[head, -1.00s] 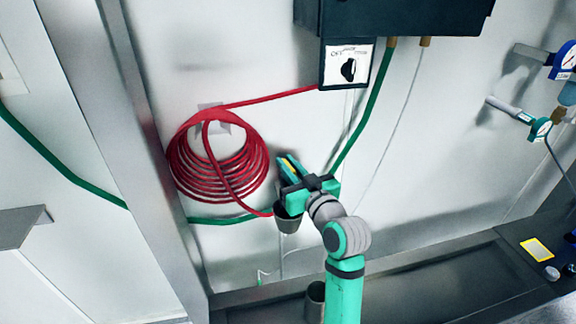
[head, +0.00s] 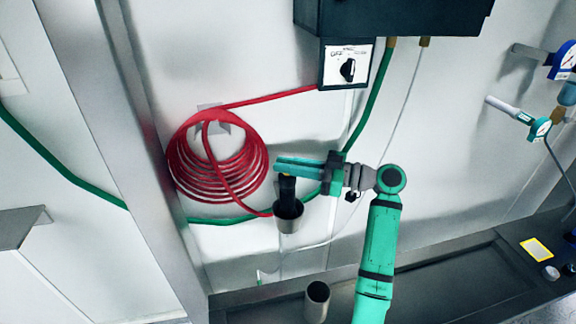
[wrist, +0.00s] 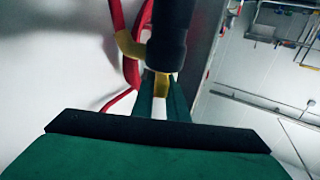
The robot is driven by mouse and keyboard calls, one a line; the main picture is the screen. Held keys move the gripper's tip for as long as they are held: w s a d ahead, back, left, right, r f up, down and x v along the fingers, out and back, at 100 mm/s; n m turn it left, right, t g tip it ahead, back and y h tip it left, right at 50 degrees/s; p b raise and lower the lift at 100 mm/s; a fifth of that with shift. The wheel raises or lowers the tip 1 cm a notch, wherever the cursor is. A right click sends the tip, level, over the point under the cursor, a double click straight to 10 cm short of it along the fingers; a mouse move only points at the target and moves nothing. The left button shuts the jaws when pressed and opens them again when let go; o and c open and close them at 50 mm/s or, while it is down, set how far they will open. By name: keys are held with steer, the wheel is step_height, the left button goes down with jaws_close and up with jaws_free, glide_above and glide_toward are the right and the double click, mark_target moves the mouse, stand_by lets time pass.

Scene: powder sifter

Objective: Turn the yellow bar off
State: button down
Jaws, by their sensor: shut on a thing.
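The yellow bar (wrist: 162,86) shows in the wrist view, with one end between the two fingers of my gripper (wrist: 163,97). It passes behind a black cylinder (wrist: 172,35) and comes out on its left side. The yellow bar is hidden there by the fingers.
A red hose coil (head: 190,180) hangs on the wall to the left. A dark box with a rotary switch (head: 347,69) is above my gripper. A green hose (head: 370,110) runs down behind it. Another metal cup (head: 317,300) stands below.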

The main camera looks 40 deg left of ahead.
steer(key=shift+a+n+g+h, duration=0.1)
steer(key=shift+n+g+h, duration=0.8)
steer(key=shift+g, duration=0.6)
steer(key=shift+f+n, duration=0.15)
steer(key=shift+n, duration=0.15)
steer(key=c, duration=1.7)
jaws_free()
steer(key=shift+c, duration=0.2)
steer(key=v, duration=1)
steer(key=shift+w+d, duration=0.2)
steer(key=shift+d, duration=0.2)
